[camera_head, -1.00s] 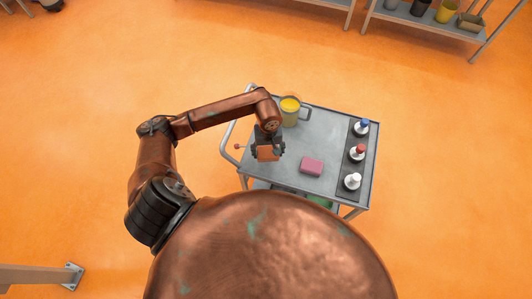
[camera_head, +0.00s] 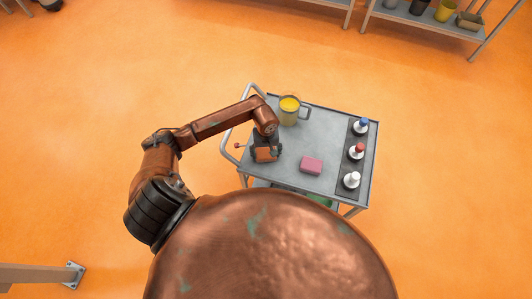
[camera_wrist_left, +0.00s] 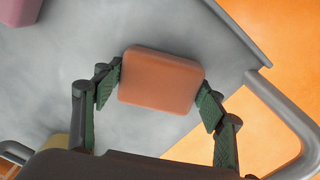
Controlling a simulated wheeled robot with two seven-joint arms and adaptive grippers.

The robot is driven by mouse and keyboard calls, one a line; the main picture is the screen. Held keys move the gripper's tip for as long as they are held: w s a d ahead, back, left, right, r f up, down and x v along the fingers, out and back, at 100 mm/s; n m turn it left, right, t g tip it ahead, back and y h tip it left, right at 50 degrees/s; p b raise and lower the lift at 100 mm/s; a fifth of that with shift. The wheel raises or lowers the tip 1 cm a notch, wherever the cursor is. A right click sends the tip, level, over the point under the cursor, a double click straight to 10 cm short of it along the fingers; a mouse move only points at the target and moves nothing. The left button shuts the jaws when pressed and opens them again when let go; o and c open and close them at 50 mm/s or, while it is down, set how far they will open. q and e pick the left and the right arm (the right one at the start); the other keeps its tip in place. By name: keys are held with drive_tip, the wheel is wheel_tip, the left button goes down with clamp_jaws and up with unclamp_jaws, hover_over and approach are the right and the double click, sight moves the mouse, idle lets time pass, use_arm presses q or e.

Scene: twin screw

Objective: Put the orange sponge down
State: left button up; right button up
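The orange sponge (camera_head: 267,154) is at the left part of the grey cart top, near its front left corner. It also shows in the left wrist view (camera_wrist_left: 161,79), between the two green-padded fingers. My left gripper (camera_head: 266,151) points down over the cart, and its fingertips touch the sponge on two opposite sides, so it looks shut on it. I cannot tell whether the sponge rests on the cart top or hangs just above it. My right gripper is not in view.
The cart top (camera_head: 300,141) also holds a pink sponge (camera_head: 311,165) and a yellow-filled pot (camera_head: 289,111). Bottles with blue, red and white tops (camera_head: 356,152) stand on a dark strip at right. The cart handle (camera_head: 229,137) is at left. The middle is bare.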

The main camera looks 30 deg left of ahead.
sight(266, 153)
use_arm(q)
drive_tip(key=o, duration=0.4)
drive_tip(key=shift+r, duration=0.15)
drive_tip(key=shift+w+r, duration=0.1)
drive_tip(key=shift+r, duration=0.3)
wheel_tip(266, 153, up, 11)
drive_tip(key=shift+r+b, duration=0.1)
drive_tip(key=shift+b, duration=0.5)
